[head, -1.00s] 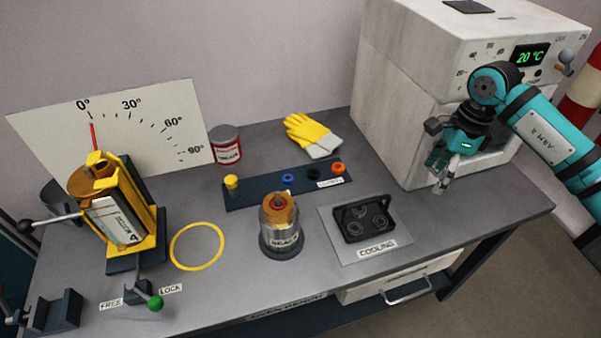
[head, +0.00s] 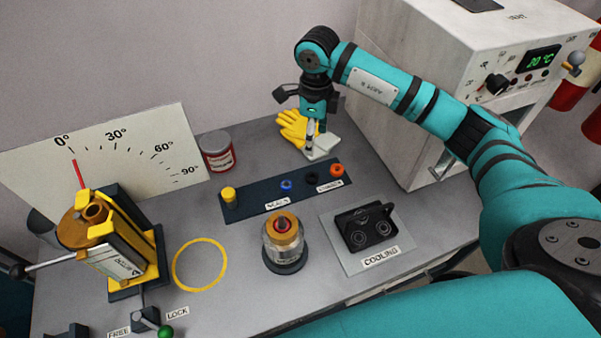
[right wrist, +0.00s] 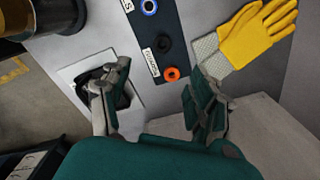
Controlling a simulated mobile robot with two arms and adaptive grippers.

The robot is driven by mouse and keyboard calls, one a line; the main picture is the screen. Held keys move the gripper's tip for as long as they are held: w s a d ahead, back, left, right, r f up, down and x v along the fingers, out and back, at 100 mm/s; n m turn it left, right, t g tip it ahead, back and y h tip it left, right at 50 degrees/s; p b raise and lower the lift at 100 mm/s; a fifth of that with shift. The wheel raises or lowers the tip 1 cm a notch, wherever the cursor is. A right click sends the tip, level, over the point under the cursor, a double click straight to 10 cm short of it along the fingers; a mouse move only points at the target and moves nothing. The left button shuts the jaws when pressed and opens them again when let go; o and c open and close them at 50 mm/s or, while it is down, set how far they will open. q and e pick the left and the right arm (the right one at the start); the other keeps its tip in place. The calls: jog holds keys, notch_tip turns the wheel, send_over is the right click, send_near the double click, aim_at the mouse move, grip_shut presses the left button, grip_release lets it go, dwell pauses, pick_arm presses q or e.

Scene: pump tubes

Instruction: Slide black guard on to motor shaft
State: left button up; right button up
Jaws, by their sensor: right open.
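A small black ring, seemingly the black guard (head: 312,178), lies on the dark strip (head: 257,199) between a blue ring (head: 286,185) and an orange ring (head: 337,170). The black ring also shows in the right wrist view (right wrist: 163,43). A metal cylinder with a copper-coloured top and red centre (head: 284,240) stands in front of the strip; I cannot tell whether it is the motor. A copper-topped unit (head: 86,226) sits in a yellow holder at left. My left gripper is not in view.
The yellow glove (head: 292,127) lies behind the strip. The white oven (head: 440,60) bounds the bench at right. A yellow circle (head: 200,265) is clear.

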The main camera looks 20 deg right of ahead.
jog(key=b, duration=0.5)
send_over(314, 174)
jog(key=a, duration=0.1)
jog(key=f, duration=0.6)
jog(key=s+f, duration=0.1)
jog(key=f, duration=0.2)
jog(key=shift+f, duration=0.7)
jog(key=f+b, duration=0.2)
jog(key=f, duration=0.1)
jog(key=f+b, duration=0.1)
jog(key=f, duration=0.1)
jog(key=shift+w+d+b, duration=0.1)
jog(key=shift+d+b, duration=0.25)
jog(key=shift+r, duration=0.1)
jog(key=c, duration=0.9)
jog(key=shift+r, duration=0.1)
